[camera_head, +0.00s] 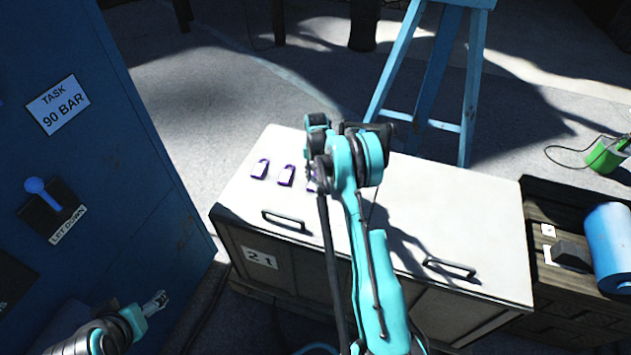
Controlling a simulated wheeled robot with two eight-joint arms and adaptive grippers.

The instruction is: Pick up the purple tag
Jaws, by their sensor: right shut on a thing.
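Three white tags with purple edges are in a row on the white top of the cabinet (450,200). The left tag (260,168) and the middle tag (286,175) lie free and fully in view. The third purple tag (312,185) is at the right end, partly hidden by my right arm and gripper. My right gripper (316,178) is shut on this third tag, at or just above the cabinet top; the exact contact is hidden. My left gripper (158,301) is low at the left, away from the tags, and its jaw opening is too small to judge.
The cabinet has two black handles and a "2 t" label (260,257). A blue panel with a lever (37,187) stands at the left. A blue trestle (470,90) stands behind. A dark crate with a blue cylinder (609,243) is at the right. The right cabinet top is clear.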

